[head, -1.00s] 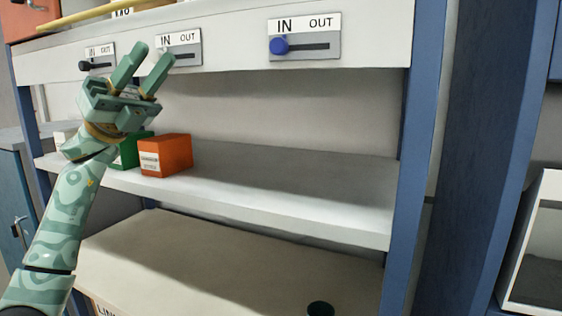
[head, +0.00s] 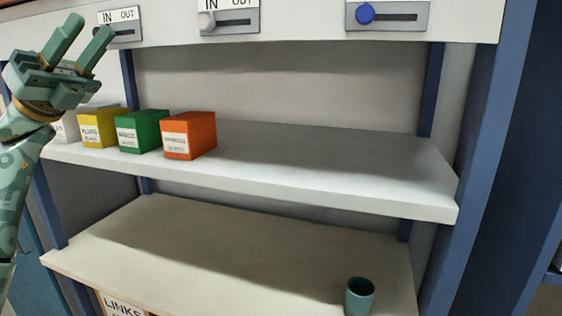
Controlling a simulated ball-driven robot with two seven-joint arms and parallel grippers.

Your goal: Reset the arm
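My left gripper (head: 88,40) is at the upper left of the head view, raised in front of the shelf unit. Its two fingers stand apart with nothing between them, pointing up towards the slider panels. It overlaps the left slider panel (head: 122,22) in the picture, and I cannot tell whether it touches it. My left forearm runs down along the left edge. My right gripper is not in view.
Slider panels with a grey-white knob (head: 207,22) and a blue knob (head: 365,13) sit on the upper board. Yellow (head: 100,127), green (head: 142,132) and orange (head: 190,136) boxes stand left on the middle shelf (head: 330,170); its right is clear. A teal cup (head: 360,296) stands on the lower shelf.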

